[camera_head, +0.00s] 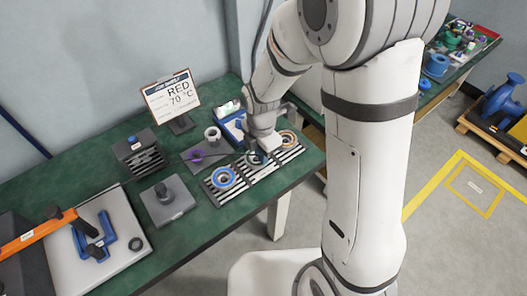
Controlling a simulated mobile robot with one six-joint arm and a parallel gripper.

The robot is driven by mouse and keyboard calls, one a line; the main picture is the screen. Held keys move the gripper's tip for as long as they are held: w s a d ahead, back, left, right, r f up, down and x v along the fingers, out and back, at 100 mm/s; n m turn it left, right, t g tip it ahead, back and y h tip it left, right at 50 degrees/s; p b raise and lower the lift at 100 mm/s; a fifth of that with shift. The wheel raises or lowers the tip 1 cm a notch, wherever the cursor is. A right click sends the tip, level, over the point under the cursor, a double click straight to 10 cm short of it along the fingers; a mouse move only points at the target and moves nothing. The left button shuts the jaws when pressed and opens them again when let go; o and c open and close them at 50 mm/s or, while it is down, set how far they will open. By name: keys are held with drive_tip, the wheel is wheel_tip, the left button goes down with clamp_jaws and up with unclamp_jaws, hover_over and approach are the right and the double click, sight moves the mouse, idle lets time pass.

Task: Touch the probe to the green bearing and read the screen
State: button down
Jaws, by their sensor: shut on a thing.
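My gripper (266,143) is small in view and points down over the slatted rack (240,187) at the table's right end. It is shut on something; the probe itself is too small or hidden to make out. Directly below it is a dark greenish ring, apparently the green bearing (256,159), partly covered by the gripper. I cannot tell if anything touches it. A blue bearing (223,177) lies to its left and an orange-tan bearing (288,139) to its right. A blue device with a pale screen (229,109) stands behind; its reading is illegible.
A grey ring (212,134), a purple ring (197,156), a black slotted block (139,153) and a grey plate with a knob (167,199) stand left of the rack. An orange-handled tool (38,232) lies far left.

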drive_tip(key=shift+f+b, duration=0.6)
drive_tip(key=shift+f, duration=0.2)
idle(2.7)
drive_tip(key=c, duration=1.3)
unclamp_jaws()
drive_tip(key=shift+o, duration=0.2)
drive_tip(key=shift+r, duration=0.1)
drive_tip(key=shift+r+p, duration=2.5)
drive_tip(key=shift+r, duration=0.95)
